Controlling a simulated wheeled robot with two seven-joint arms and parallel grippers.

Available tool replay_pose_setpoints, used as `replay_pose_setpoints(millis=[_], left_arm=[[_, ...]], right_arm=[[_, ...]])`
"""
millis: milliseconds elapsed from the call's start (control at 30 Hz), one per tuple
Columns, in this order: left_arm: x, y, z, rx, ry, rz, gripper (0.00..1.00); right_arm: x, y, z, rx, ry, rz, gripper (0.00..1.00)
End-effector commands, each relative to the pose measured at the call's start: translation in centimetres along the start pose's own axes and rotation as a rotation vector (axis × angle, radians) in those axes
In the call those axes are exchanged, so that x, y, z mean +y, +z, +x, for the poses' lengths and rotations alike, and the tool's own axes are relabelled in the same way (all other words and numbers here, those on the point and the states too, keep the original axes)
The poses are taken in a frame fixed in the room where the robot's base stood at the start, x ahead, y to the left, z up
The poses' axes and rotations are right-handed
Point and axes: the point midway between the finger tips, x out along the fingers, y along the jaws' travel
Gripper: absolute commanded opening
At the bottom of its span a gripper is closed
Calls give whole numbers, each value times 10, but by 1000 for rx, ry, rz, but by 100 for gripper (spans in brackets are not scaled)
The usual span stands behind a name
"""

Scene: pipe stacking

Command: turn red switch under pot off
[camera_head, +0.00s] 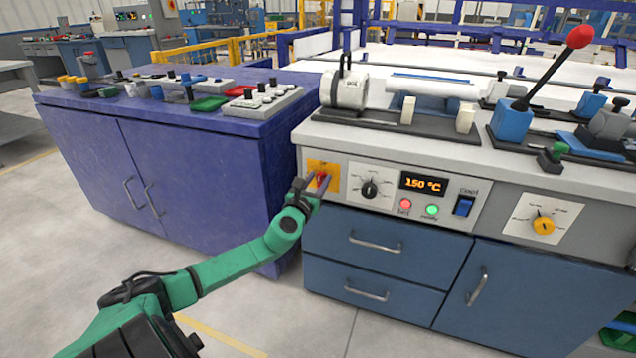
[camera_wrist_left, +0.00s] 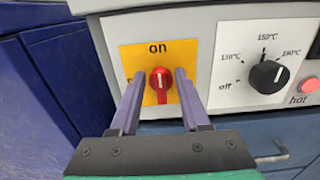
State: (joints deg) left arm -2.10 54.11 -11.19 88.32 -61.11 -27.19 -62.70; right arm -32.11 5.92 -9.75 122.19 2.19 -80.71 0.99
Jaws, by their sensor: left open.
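The red switch (camera_wrist_left: 162,84) is a rotary knob on a yellow plate (camera_wrist_left: 142,59) at the left end of the grey machine's front panel. Its white mark points upward, toward the word "on". In the head view the red switch (camera_head: 323,178) is partly covered by my gripper. My left gripper (camera_head: 322,184) is right in front of the switch. In the wrist view the left gripper (camera_wrist_left: 158,85) is open, with one purple finger on each side of the knob and gaps between. A white cylindrical pot (camera_head: 344,92) sits on the machine above the switch. My right gripper is not seen.
A black temperature dial (camera_head: 370,188) is just right of the switch, then a display (camera_head: 423,184) reading 150 °C, a red light, a green light and a blue rocker switch (camera_head: 464,206). A blue cabinet (camera_head: 190,170) stands close on the left. Open floor lies in front.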

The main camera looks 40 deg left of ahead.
Motion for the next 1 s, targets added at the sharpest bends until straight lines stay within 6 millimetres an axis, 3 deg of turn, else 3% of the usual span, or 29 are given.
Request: replay_pose_setpoints(millis=[133,167,267,700,1000], left_arm=[[0,0,0,0,0,-1,46],[0,0,0,0,0,-1,39],[0,0,0,0,0,-1,0],[0,-2,-1,2,-1,-62,0],[3,-2,-1,1,-1,-262,0]], right_arm=[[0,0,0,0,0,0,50],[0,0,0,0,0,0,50],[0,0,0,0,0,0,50],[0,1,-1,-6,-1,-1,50],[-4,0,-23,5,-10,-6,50]])
